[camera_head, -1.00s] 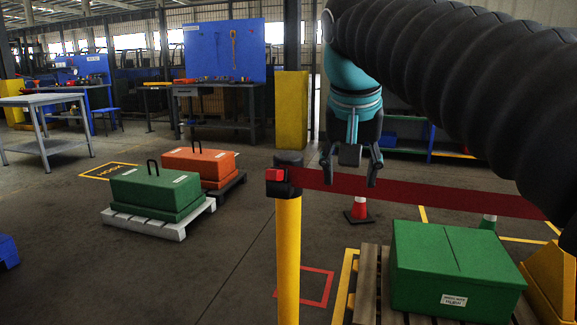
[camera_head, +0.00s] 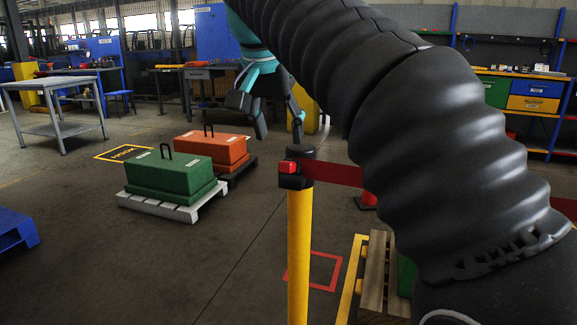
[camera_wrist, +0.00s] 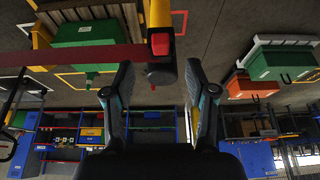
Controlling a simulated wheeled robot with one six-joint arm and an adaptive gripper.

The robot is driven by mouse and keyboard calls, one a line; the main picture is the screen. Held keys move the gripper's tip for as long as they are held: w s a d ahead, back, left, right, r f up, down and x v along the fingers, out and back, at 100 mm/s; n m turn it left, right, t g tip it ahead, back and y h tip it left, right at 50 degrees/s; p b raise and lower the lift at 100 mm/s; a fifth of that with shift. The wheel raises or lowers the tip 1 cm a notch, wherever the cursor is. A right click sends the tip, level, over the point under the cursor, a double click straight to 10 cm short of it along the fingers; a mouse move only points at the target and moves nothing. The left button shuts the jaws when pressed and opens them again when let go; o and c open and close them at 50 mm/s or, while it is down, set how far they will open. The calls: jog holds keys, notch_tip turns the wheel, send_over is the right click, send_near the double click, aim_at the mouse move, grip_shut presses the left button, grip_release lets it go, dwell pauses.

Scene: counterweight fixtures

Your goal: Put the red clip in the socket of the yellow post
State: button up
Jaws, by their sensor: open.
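The yellow post (camera_head: 299,250) stands upright in the middle of the head view, with a black head (camera_head: 297,178) on top. The red clip (camera_head: 287,166) is at the left side of that head; I cannot tell whether it is seated in a socket. A dark red belt (camera_head: 342,173) runs right from the head. My gripper (camera_head: 279,132) is open and empty, above and slightly left of the head in the picture. In the wrist view, the clip (camera_wrist: 160,43) and black head (camera_wrist: 161,71) show upside down between my spread fingers (camera_wrist: 158,76), apparently untouched.
A green counterweight (camera_head: 170,178) and an orange one (camera_head: 213,150) sit on pallets to the left. A wooden pallet (camera_head: 374,285) lies right of the post, partly behind my arm.

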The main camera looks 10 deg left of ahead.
aim_at(284, 163)
jog(key=b+x, duration=0.1)
jog(key=x, duration=0.8)
jog(key=shift+w+f, duration=0.1)
jog(key=shift+f, duration=0.3)
grip_shut()
